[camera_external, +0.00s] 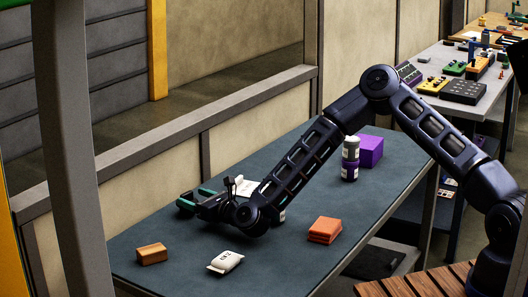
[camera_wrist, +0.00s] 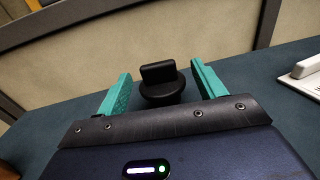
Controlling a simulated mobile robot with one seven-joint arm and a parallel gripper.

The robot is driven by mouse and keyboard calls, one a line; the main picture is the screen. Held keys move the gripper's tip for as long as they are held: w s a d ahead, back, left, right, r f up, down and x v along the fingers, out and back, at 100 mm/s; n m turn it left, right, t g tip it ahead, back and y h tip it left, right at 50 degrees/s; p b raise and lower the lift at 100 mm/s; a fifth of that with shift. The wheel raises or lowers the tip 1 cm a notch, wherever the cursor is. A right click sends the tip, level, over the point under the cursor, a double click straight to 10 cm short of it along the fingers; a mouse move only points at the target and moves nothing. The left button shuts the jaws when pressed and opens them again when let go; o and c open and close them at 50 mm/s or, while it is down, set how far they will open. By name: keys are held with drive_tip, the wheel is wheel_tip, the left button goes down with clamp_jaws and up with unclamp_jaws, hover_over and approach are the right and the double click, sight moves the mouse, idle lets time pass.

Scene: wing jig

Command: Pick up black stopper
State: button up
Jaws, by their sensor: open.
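The black stopper (camera_wrist: 160,84) stands upright on the blue-grey tabletop in the wrist view. It has a round base and a flat upright tab on top. My gripper (camera_wrist: 160,76) is open, with one teal finger to the left of the stopper and one to the right. Gaps show on both sides, so the fingers do not appear to touch it. In the external view my gripper (camera_external: 195,197) is low over the far left part of the table, and I cannot make out the stopper there.
On the table (camera_external: 290,243) are a wooden block (camera_external: 152,254), a white packet (camera_external: 226,262), orange blocks (camera_external: 325,230), a grey-and-purple container (camera_external: 350,158) and a purple box (camera_external: 370,151). A white item (camera_wrist: 306,69) lies right of my gripper. A wall rail (camera_wrist: 70,20) runs behind the table.

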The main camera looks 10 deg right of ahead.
sight(188, 196)
drive_tip(key=shift+x, duration=2.7)
drive_tip(key=shift+s+a, duration=0.1)
drive_tip(key=shift+a, duration=0.05)
drive_tip(key=c, duration=1.3)
